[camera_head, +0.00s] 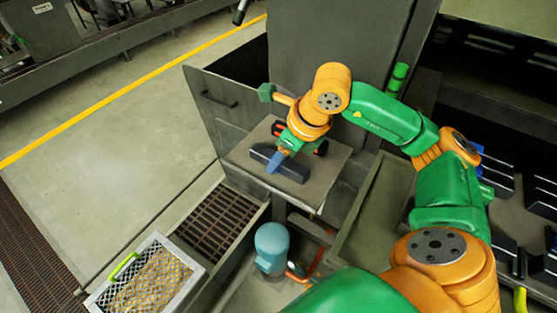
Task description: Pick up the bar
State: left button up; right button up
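A dark, elongated block (293,173), which may be the bar, lies on a grey ledge (331,165) near the middle of the view. My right gripper (275,164), with bluish fingers, points down at the block and overlaps its left part. I cannot tell whether the fingers touch the block or are around it, or how far apart they are. A second dark item with orange-red parts (320,148) lies just behind, partly hidden by my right wrist. My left gripper is not in view.
A tall grey machine panel (310,45) stands behind the ledge. Below are a floor grate (217,220), a blue-topped cylinder (271,243) and a mesh-covered box with a green handle (150,282). Dark tools lie at the right (498,180). Open floor (120,150) is at the left.

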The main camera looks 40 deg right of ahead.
jog(key=shift+s+a+r, duration=0.15)
jog(key=shift+s, duration=0.05)
grip_shut()
jog(key=shift+w, duration=0.15)
dwell(0.8)
